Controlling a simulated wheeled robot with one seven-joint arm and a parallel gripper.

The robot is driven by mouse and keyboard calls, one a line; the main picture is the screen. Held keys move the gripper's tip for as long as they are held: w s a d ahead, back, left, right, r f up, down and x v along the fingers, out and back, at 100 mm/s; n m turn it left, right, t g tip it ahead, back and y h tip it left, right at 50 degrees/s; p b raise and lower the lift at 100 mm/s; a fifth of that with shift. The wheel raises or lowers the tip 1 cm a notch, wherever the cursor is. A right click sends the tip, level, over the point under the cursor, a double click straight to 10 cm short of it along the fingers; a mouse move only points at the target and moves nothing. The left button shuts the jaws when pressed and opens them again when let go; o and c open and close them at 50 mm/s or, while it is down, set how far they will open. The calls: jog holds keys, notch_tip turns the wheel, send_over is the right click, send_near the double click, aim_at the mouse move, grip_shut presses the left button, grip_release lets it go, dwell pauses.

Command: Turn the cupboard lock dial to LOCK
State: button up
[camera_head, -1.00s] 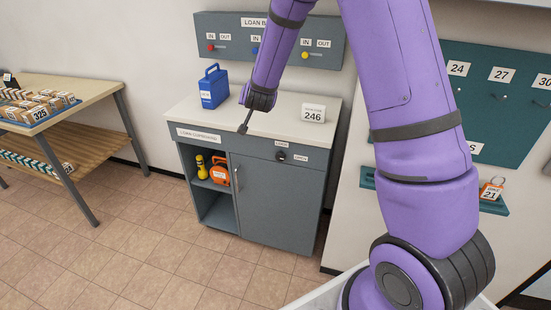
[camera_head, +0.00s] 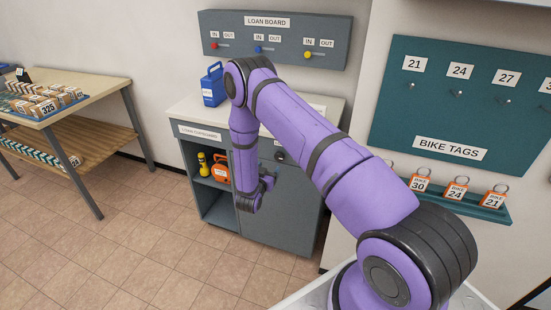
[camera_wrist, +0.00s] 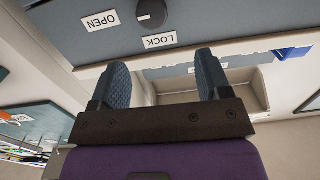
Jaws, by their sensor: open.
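The lock dial (camera_head: 280,156) is a small black knob high on the front of the grey loan cupboard (camera_head: 285,215). In the wrist view the dial (camera_wrist: 151,13) shows at the top edge, with the LOCK label (camera_wrist: 160,40) and OPEN label (camera_wrist: 98,21) upside down beside it. A small pale mark on the dial seems to face the OPEN side. My gripper (camera_wrist: 162,78) is open and empty, its two fingers apart from the dial. In the head view my gripper (camera_head: 268,182) is in front of the cupboard door, below the dial.
The open left shelves hold a yellow torch (camera_head: 203,165) and an orange case (camera_head: 221,167). A blue container (camera_head: 214,85) stands on the cupboard top. The loan board (camera_head: 275,40) hangs above. Bike tags (camera_head: 456,188) sit on a teal ledge at right. The floor in front is clear.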

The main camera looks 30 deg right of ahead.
aim_at(278, 157)
jog(key=shift+h, duration=0.3)
jog(key=x, duration=0.7)
jog(key=f+x, duration=0.1)
jog(key=x, duration=0.2)
jog(key=shift+s+d+f, duration=0.15)
jog(key=shift+d, duration=0.15)
jog(key=shift+c, duration=0.3)
jog(key=c, duration=0.8)
jog(key=shift+c, duration=0.2)
